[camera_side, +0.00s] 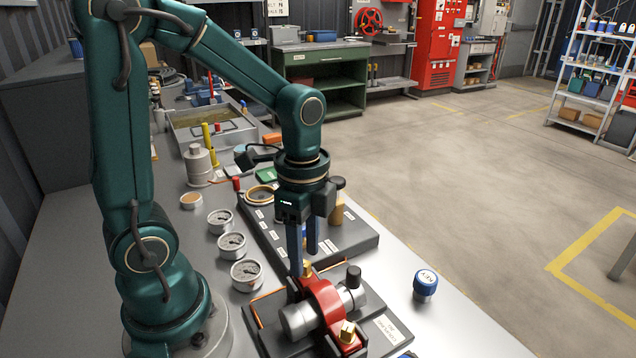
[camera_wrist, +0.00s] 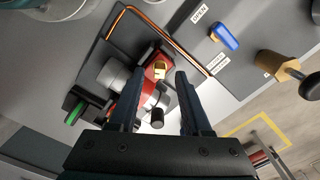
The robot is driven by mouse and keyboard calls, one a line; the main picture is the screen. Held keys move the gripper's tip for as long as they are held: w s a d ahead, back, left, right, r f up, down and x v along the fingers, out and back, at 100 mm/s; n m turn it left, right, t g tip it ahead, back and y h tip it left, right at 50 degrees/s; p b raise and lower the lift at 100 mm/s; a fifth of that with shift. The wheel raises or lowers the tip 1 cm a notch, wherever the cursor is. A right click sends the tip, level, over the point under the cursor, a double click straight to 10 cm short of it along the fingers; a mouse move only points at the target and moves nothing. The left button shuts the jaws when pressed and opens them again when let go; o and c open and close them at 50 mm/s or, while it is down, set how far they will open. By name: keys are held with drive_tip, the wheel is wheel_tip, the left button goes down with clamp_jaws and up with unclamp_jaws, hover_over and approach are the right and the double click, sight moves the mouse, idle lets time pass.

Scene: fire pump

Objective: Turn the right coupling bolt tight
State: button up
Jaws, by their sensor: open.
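The coupling is a red clamp (camera_side: 322,298) around a silver pipe (camera_side: 298,321), on a dark plate. One brass bolt (camera_side: 307,268) stands at the clamp's far end. Another brass bolt (camera_side: 348,332) is at its near end, lower right in the side view. My gripper (camera_side: 304,262) points down over the far bolt, its two blue fingers apart and empty. In the wrist view the far bolt (camera_wrist: 160,69) shows between the fingertips, on the red clamp (camera_wrist: 160,84). I cannot tell whether the fingers reach down beside its head. The near bolt is not visible in the wrist view.
A black knob (camera_side: 353,276) stands close to the clamp's right side. A copper tube (camera_wrist: 165,30) edges the plate. Several gauges (camera_side: 246,273) lie left of the coupling. A blue-capped jar (camera_side: 425,284) stands to the right. A labelled board (camera_side: 345,240) lies behind.

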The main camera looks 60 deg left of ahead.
sight(305, 263)
drive_tip(key=shift+r, duration=2)
drive_tip(key=shift+r, duration=0.15)
drive_tip(key=s+d+r+n+t, duration=0.2)
drive_tip(key=s+r+n+t, duration=0.1)
drive_tip(key=n, duration=0.8)
drive_tip(key=shift+s+d+r+t, duration=0.35)
drive_tip(key=shift+s+t, duration=0.2)
drive_tip(key=shift+t, duration=0.75)
